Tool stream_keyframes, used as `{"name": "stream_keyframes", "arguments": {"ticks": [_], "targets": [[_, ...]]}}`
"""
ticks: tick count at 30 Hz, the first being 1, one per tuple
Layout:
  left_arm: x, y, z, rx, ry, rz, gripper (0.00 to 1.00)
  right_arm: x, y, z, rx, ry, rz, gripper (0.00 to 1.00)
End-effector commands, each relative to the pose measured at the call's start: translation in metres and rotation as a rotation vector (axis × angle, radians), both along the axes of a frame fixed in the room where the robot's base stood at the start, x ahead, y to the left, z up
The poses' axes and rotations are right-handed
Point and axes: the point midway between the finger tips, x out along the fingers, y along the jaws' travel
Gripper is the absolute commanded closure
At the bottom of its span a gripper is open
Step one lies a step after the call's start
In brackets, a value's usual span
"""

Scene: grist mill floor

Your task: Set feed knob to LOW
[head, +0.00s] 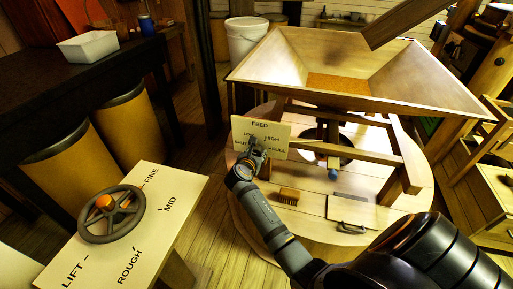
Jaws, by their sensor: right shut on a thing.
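The cream FEED panel (280,129) stands upright at the front of the wooden hopper frame. My right gripper (254,145) reaches up from the lower right to the panel's left-middle part and is shut on the feed knob. The gripper hides most of the knob, so which label it points to cannot be told. My left gripper is not in view.
A wooden hopper (345,95) with some grain stands above the round millstone cover (310,225), on which a small brush (288,196) lies. At lower left is a LIFT stand (185,188) with a handwheel (112,214). A white bucket (246,42) stands behind.

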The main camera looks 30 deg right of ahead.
Motion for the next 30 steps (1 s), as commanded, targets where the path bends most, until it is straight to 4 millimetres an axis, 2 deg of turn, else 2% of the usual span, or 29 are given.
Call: {"name": "stream_keyframes", "arguments": {"ticks": [1, 9, 21, 30], "targets": [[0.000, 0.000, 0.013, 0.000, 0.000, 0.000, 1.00, -0.001, -0.001, 0.006, 0.025, -0.028, -0.001, 0.93], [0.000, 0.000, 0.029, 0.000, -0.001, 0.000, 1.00, -0.001, -0.001, 0.002, 0.192, -0.225, 0.000, 0.93], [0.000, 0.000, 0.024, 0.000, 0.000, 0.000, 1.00, -0.002, -0.002, -0.002, 0.398, -0.468, -0.001, 0.93], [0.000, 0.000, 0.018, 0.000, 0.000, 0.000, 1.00, -0.001, -0.002, -0.002, 0.482, -0.566, -0.001, 0.93]]}}
